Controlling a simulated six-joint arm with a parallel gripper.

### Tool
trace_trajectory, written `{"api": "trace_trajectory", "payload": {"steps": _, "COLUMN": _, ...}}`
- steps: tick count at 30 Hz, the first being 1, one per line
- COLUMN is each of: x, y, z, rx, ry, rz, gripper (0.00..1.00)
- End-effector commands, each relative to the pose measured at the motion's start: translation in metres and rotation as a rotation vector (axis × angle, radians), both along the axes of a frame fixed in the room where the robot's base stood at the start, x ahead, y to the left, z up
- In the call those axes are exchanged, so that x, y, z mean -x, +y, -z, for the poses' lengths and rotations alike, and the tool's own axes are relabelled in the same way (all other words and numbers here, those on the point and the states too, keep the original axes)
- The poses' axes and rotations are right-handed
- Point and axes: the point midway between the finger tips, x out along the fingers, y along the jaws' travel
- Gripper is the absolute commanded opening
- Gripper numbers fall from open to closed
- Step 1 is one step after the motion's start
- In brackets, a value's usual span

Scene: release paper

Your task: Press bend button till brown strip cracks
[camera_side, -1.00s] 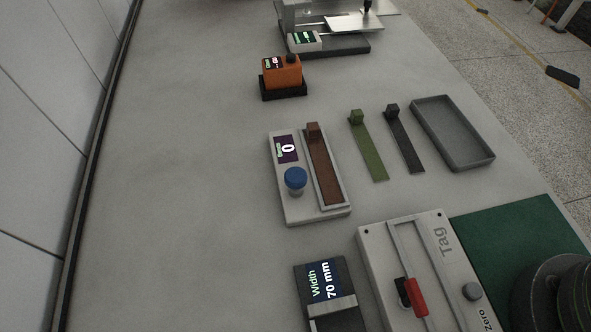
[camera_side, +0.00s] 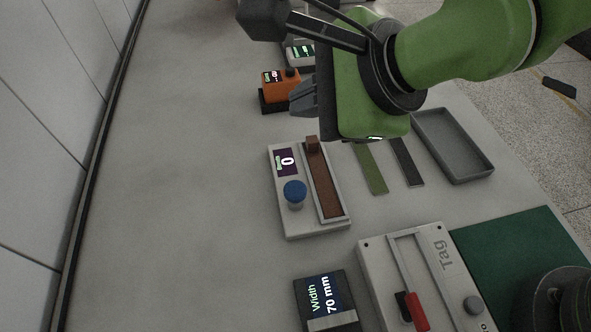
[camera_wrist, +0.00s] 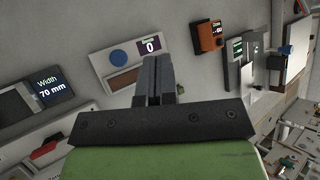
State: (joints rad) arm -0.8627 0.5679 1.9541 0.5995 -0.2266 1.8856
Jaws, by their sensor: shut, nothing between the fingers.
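The bend device is a pale block (camera_side: 282,227) with a blue round button (camera_side: 294,191), a small display (camera_side: 285,162) reading 0, and the brown strip (camera_side: 324,183) lying in its slot with a small brown block at its far end. The strip looks whole. In the wrist view the blue button (camera_wrist: 118,57) and display (camera_wrist: 149,45) show left of my fingers, and part of the brown strip (camera_wrist: 123,79) shows beside them. My gripper (camera_side: 300,96) is shut and empty, raised beyond the device near the orange unit, apart from the button.
Green (camera_side: 372,170) and black (camera_side: 406,163) strips lie right of the device, partly hidden by my arm. A grey tray (camera_side: 482,172) is farther right. An orange unit (camera_side: 280,86) stands beyond. The table's left side is clear.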

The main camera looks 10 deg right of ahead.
Motion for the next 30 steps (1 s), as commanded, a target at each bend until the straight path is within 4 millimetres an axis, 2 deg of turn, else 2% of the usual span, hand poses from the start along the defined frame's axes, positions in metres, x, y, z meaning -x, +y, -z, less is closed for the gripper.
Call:
{"api": "trace_trajectory", "payload": {"steps": 3, "x": 0.006, "y": 0.015, "z": 0.016, "rx": -0.034, "ry": 0.028, "rz": 0.038, "gripper": 0.0}}
{"api": "trace_trajectory", "payload": {"steps": 6, "x": 0.008, "y": 0.019, "z": 0.021, "rx": -0.052, "ry": 0.037, "rz": 0.057, "gripper": 0.0}}
{"api": "trace_trajectory", "payload": {"steps": 20, "x": 0.007, "y": 0.02, "z": 0.026, "rx": -0.053, "ry": 0.039, "rz": 0.061, "gripper": 0.0}}
{"api": "trace_trajectory", "payload": {"steps": 30, "x": 0.008, "y": 0.019, "z": 0.07, "rx": -0.05, "ry": 0.041, "rz": 0.061, "gripper": 0.0}}
